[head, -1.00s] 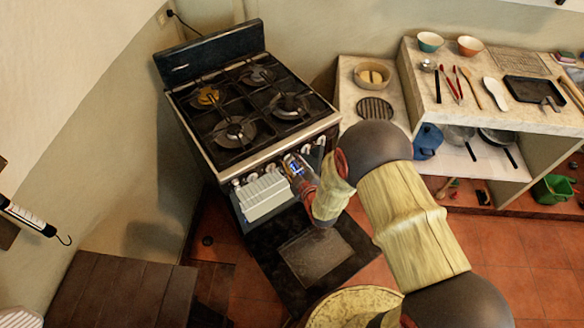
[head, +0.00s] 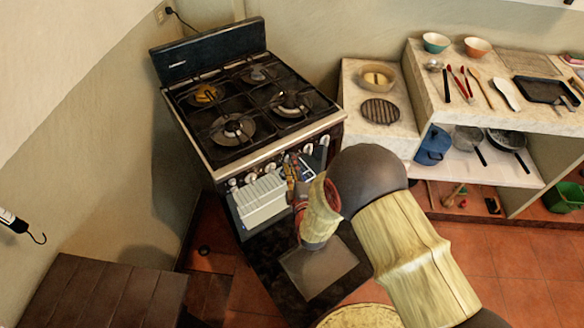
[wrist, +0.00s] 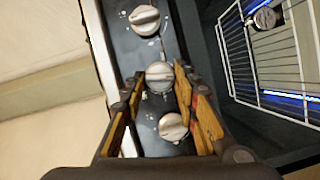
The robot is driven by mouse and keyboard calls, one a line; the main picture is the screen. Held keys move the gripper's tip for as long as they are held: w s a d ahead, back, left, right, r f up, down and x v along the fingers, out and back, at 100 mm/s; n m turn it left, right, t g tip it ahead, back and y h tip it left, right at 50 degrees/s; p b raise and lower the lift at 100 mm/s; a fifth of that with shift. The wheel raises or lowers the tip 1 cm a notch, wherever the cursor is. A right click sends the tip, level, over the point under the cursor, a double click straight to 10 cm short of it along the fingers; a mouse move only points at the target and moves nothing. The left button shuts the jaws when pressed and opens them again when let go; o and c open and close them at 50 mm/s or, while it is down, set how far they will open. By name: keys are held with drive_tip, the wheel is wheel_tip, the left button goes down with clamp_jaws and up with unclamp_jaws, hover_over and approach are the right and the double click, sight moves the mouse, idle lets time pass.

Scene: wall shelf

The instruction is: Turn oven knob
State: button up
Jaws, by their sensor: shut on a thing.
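The stove's control panel carries several silver knobs. In the wrist view, one oven knob (wrist: 160,77) sits between the tips of my two yellow-and-black fingers, and my gripper (wrist: 156,80) is shut on it. Other knobs show on either side of it, an upper knob (wrist: 145,18) and a lower knob (wrist: 172,127). In the head view my gripper (head: 291,163) is at the front panel of the black stove (head: 262,142), and my arm hides part of the panel. The gripped knob cannot be made out clearly there.
The oven door (head: 318,268) hangs open below the panel, with a white wire rack (head: 261,198) above it at the left. A stone counter (head: 398,142) with a shelf stands to the right. A dark wooden table (head: 105,290) is at lower left.

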idle(0.4)
drive_tip(key=o, duration=1.1)
drive_tip(key=shift+s, duration=0.1)
drive_tip(key=s, duration=0.4)
drive_tip(key=s+d, duration=0.1)
drive_tip(key=s, duration=0.6)
drive_tip(key=shift+s+d+r, duration=0.25)
drive_tip(key=shift+s+r, duration=0.1)
